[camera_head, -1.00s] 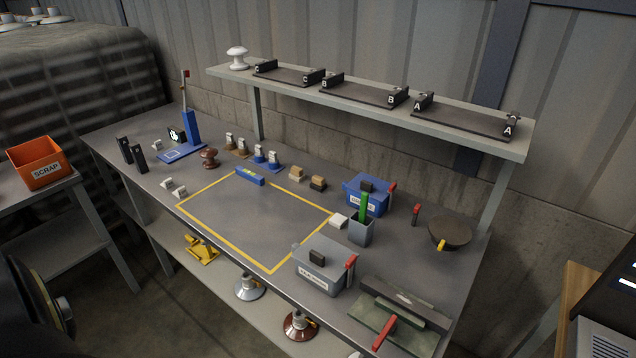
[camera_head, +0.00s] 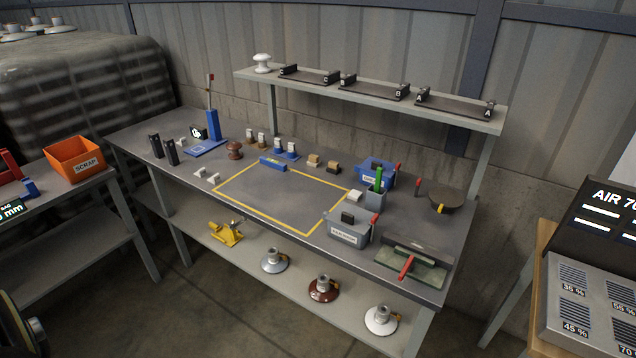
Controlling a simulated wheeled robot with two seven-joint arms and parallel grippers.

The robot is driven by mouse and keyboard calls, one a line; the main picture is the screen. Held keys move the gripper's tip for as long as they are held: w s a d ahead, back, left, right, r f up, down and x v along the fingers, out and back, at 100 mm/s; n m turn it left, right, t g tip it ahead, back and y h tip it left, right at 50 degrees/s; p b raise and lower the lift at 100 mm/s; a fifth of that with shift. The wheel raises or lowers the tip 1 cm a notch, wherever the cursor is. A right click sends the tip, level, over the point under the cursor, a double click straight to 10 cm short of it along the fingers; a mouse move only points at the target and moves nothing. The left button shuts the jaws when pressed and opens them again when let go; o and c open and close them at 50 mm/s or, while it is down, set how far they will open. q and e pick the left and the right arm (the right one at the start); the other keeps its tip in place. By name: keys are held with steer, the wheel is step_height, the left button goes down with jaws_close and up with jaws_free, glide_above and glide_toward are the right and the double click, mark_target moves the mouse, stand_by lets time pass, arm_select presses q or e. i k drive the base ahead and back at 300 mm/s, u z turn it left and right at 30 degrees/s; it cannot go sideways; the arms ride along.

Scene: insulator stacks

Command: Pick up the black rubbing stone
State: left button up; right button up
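No piece is labelled as the black rubbing stone. A small block with a black lower part and tan top (camera_head: 333,167) lies on the bench behind the yellow outline, beside a similar block with a paler base (camera_head: 313,160). Other dark pieces are the black block on the grey box (camera_head: 348,218) and two upright black pieces (camera_head: 171,152) at the bench's left. I cannot tell for certain which is the stone. Neither of my grippers is in view.
The grey workbench (camera_head: 270,200) has clear space inside its yellow outline. A raised shelf (camera_head: 440,107) runs along its back. An orange scrap bin (camera_head: 75,160) stands on a left side table. A panel unit (camera_head: 590,290) stands at right. Floor shows in front.

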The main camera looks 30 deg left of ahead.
mark_target(333, 168)
steer(key=k, duration=0.2)
steer(key=u, duration=1.25)
steer(key=i, duration=2)
steer(key=z, duration=0.7)
